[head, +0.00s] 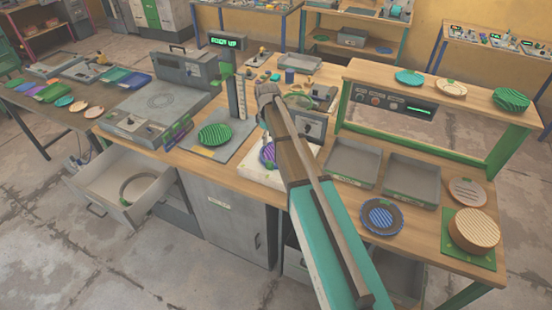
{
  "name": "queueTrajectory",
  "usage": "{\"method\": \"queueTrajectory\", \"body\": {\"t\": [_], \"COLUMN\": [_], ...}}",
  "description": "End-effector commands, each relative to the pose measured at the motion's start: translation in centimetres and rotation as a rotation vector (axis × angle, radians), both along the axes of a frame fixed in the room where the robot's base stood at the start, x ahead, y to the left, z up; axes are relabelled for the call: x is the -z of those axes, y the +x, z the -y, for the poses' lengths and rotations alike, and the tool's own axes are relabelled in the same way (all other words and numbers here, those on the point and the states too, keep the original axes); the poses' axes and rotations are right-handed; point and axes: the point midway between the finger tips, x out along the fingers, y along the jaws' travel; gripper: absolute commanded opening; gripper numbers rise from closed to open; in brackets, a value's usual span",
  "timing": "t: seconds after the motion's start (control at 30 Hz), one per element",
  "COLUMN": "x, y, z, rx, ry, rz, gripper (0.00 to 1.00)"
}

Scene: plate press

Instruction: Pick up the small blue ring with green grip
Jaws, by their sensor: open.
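I cannot make out a small blue ring with a green grip for certain in the head view. A blue-striped round piece (381,216) lies on the workbench (440,245) at the front right. A purple-blue round piece (267,155) lies on a pale plate, partly hidden by my arm. My gripper (267,92) is over the middle of the workbench, small in view. It is open, and I see nothing held in it. My arm hides part of the bench behind it.
A grey press machine (160,105) stands left of centre. A green ribbed disc (214,134) lies near a height gauge. Two grey trays (412,172) sit right of my arm, below a raised shelf (440,95). A ribbed tan drum (474,229) stands at the right corner.

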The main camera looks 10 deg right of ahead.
Motion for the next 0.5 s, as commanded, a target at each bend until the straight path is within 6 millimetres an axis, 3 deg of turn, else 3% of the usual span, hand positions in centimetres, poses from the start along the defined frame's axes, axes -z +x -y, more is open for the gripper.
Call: {"method": "queueTrajectory", "body": {"t": [0.5], "x": [4.2], "y": [0.0], "z": [0.0], "rx": [0.0], "ry": [0.0], "rz": [0.0], "gripper": [0.6]}}
